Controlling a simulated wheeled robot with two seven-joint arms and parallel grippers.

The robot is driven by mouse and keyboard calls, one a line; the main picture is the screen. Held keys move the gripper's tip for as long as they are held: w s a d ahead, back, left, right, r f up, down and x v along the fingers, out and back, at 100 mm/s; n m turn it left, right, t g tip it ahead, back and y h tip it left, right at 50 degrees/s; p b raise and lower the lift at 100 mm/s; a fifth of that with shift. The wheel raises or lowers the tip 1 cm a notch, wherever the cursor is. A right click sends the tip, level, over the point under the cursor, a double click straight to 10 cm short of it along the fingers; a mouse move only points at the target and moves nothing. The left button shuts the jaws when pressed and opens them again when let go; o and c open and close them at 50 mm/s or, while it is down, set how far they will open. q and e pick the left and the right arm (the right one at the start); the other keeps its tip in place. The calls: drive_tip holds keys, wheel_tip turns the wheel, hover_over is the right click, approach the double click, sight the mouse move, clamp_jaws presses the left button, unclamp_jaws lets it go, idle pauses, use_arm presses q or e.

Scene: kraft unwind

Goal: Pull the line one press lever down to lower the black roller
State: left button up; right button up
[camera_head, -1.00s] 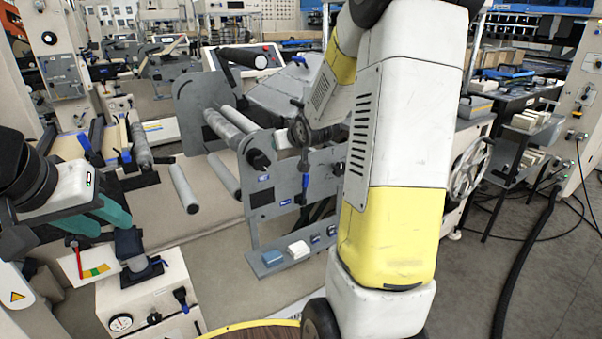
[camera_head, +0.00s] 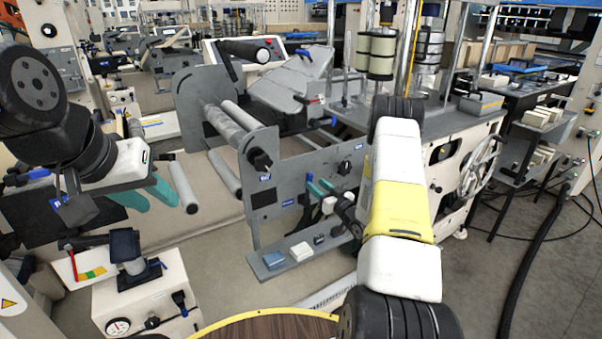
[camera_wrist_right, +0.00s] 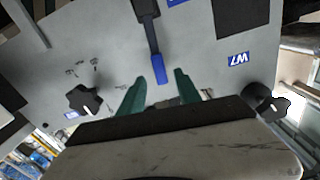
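The press lever (camera_wrist_right: 150,32) is a dark bar with a blue tip, seen against a grey side plate (camera_wrist_right: 95,38) in the right wrist view. My right gripper (camera_wrist_right: 158,88) is open, with its green fingers on either side of the blue tip and not closed on it. A black roller (camera_head: 243,50) lies across the top of the grey machine, apparently raised. My left gripper (camera_head: 150,194) is open and empty at the left.
Black knobs (camera_wrist_right: 86,101) stick out from the plate on both sides of my right gripper. A grey shelf (camera_head: 300,262) with small blocks juts out below. A cream box with a gauge (camera_head: 118,326) stands beneath my left gripper. A round wooden table top (camera_head: 265,328) is in front.

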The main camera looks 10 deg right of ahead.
sight(311, 180)
drive_tip(key=x, duration=0.6)
drive_tip(key=shift+s, duration=0.1)
clamp_jaws()
idle(1.2)
